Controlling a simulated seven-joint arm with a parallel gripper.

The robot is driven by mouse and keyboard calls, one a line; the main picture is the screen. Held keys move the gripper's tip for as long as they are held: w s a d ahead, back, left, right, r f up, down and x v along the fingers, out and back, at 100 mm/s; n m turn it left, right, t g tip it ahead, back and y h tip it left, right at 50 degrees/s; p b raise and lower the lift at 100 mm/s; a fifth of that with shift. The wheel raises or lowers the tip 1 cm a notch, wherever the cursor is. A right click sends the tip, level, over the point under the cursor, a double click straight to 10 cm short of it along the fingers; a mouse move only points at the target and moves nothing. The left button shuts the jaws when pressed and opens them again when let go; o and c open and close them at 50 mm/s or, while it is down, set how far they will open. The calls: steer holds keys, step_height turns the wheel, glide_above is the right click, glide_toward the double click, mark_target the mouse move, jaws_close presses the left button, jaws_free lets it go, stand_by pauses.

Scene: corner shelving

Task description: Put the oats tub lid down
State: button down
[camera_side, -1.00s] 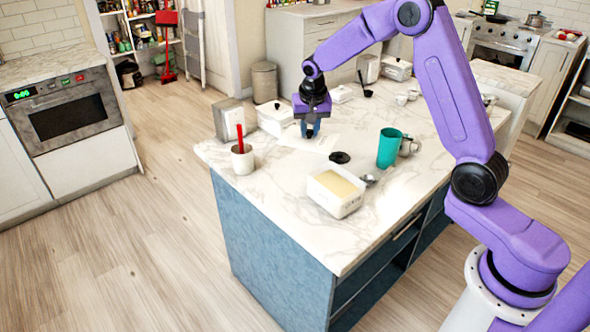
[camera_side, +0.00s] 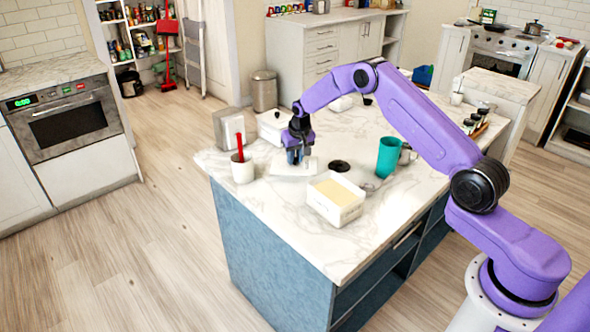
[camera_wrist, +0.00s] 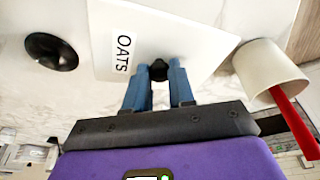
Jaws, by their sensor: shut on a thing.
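The oats tub lid (camera_wrist: 165,35) is a flat white plate marked OATS, with a small dark knob. My gripper (camera_wrist: 159,72) points at it from above and is shut on the knob. In the side view my gripper (camera_side: 297,160) is over the far left part of the island, with the lid (camera_side: 292,170) flat under it, at or just above the counter; I cannot tell if it touches. The white oats tub (camera_side: 336,199) stands open on the counter to the right and nearer, with pale contents.
A white crock (camera_side: 242,169) with a red-handled utensil stands close to the lid's left. A black round thing (camera_side: 340,166) lies to the right, then a teal cup (camera_side: 389,157). A white lidded box (camera_side: 272,124) stands behind. The counter (camera_side: 270,198) is bare in front.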

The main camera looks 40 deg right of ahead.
mark_target(296, 162)
steer(key=shift+f, duration=2.25)
steer(key=shift+f, duration=0.15)
steer(key=c, duration=1)
jaws_free()
steer(key=shift+o, duration=0.2)
steer(key=v, duration=1.1)
steer(key=shift+r, duration=0.25)
steer(key=shift+s+a+r, duration=0.15)
steer(key=shift+s+r, duration=0.05)
steer(key=shift+r, duration=0.25)
